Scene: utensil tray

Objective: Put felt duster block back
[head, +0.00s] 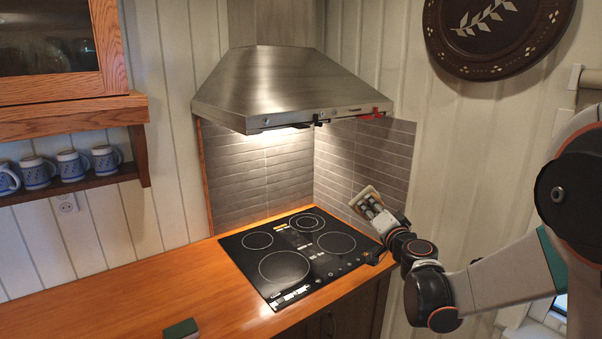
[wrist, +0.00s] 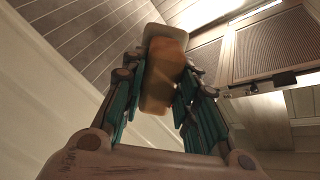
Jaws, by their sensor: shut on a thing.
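My gripper (head: 379,212) is raised at the right side of the cooktop, close to the tiled wall. In the wrist view, my gripper's teal-lined fingers (wrist: 158,92) are closed on both sides of a tan, round-cornered block (wrist: 160,62), which looks to be the felt duster block. The block tilts upward, paler at its far end and more orange in the middle. In the head view, a beige edge of the held block (head: 362,192) shows beyond the fingers. The block appears to be clear of the counter. Most of it is hidden there by the fingers.
A black cooktop (head: 285,247) is set in the orange wooden counter (head: 130,298). A small dark green block (head: 181,329) lies at the counter's front edge. A steel hood (head: 290,85) hangs above. Blue-white mugs (head: 72,165) stand on a left shelf. The left counter is mostly clear.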

